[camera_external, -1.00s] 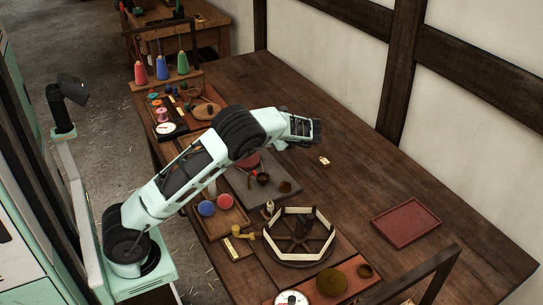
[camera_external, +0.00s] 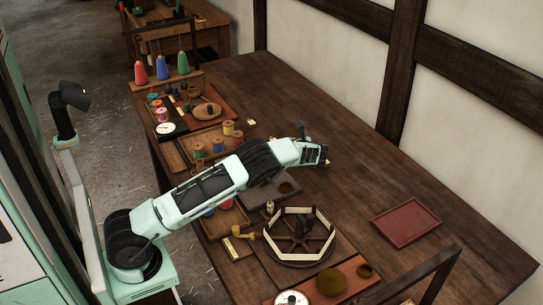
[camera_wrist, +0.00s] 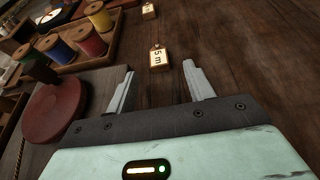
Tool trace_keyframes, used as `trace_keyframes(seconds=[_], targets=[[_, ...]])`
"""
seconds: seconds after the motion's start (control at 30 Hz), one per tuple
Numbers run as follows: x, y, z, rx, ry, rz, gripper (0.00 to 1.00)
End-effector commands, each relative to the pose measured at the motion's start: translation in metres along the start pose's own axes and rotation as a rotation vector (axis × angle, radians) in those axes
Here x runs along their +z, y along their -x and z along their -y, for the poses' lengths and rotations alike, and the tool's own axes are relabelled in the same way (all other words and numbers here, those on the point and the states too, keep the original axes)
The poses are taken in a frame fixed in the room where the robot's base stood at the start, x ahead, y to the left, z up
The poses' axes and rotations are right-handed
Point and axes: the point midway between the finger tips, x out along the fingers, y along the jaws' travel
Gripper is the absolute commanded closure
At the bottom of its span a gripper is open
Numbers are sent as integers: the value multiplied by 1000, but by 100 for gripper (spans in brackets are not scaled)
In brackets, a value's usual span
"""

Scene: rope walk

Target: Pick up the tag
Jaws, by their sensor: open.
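A small pale wooden tag (camera_wrist: 157,57) marked "5 m" lies on the dark table in the wrist view. It has a small hole at its top. It sits just beyond and between my fingertips, untouched. My gripper (camera_wrist: 159,70) is open and empty, its two fingers on either side of the line to the tag. In the external view my gripper (camera_external: 322,155) is low over the table's middle, and it hides most of the tag there. A second pale tag (camera_wrist: 148,10) lies farther off in the wrist view and also shows in the external view (camera_external: 250,122).
A wooden tray (camera_wrist: 108,48) of coloured thread spools (camera_wrist: 90,42) and a round reddish disc (camera_wrist: 54,112) are left of my gripper. A six-sided wheel frame (camera_external: 299,263) stands nearer the front. A red tray (camera_external: 405,222) lies right. The table between is bare.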

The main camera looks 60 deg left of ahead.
Motion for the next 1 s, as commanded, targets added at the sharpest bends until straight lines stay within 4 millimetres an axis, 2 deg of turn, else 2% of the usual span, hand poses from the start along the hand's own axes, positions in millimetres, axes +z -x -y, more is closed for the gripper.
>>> trace_keyframes(seconds=[0.27,0.57,0.8,0.97,1.0], targets=[[0,-17,-1,1,-1,0,47],[1,-58,-3,2,0,-1,47],[1,-59,-2,0,0,-1,47],[1,-59,-2,0,0,-1,92],[1,-59,-2,0,0,-1,95]])
